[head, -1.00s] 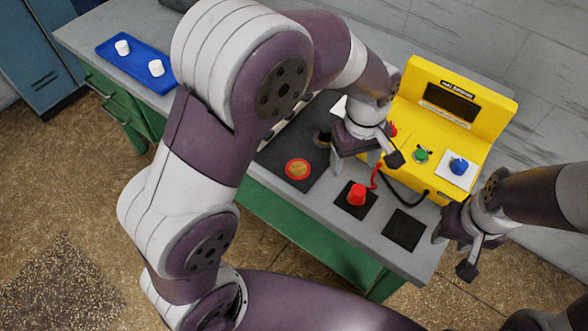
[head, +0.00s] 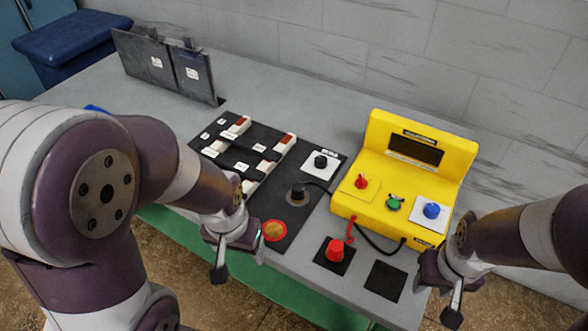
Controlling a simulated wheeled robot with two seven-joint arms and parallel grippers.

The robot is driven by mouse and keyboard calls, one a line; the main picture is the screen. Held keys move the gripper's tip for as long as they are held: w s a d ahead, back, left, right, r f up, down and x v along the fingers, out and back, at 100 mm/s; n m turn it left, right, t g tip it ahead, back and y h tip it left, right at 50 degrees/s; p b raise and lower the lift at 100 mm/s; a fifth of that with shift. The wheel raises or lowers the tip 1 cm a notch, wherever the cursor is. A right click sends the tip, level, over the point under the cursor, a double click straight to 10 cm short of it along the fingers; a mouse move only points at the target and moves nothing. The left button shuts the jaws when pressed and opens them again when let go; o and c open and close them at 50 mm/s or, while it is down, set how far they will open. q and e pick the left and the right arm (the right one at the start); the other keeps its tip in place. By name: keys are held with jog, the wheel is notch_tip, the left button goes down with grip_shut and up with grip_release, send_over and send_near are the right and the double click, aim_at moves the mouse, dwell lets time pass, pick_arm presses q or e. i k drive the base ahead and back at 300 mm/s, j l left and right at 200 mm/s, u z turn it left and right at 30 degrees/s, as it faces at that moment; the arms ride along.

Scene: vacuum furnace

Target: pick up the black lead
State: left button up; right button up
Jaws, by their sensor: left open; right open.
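The black lead (head: 380,243) is a cable that leaves the front of the yellow instrument box (head: 385,210) and runs left along it. A black plug (head: 298,193) with a thin cable towards the box stands on the dark panel; it looks like the lead's end, but the cable is not visible throughout. My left gripper (head: 240,262) is open and empty at the panel's front left, apart from the plug. My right gripper (head: 462,300) is open and empty at the right, beyond the bench's front right corner.
A red plug (head: 335,250) with a red lead stands on a black pad. A bare black pad (head: 385,281) lies right of it. A round red-rimmed copper disc (head: 275,230) lies on the panel near my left gripper. Dark upright plates (head: 165,68) stand at the back left.

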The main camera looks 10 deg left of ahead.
aim_at(298, 195)
jog(key=i+j, duration=0.1)
jog(key=j, duration=0.25)
jog(key=i+j, duration=0.1)
jog(key=j, duration=0.25)
jog(key=i+j, duration=0.1)
jog(key=j, duration=0.25)
jog(key=i+j, duration=0.15)
jog(key=j, duration=0.15)
jog(key=j+z, duration=0.15)
jog(key=z, duration=0.3)
jog(key=j+z, duration=0.15)
jog(key=z, duration=0.25)
jog(key=j+z, duration=0.2)
jog(key=z, duration=0.25)
jog(key=j+z, duration=0.15)
jog(key=z, duration=0.3)
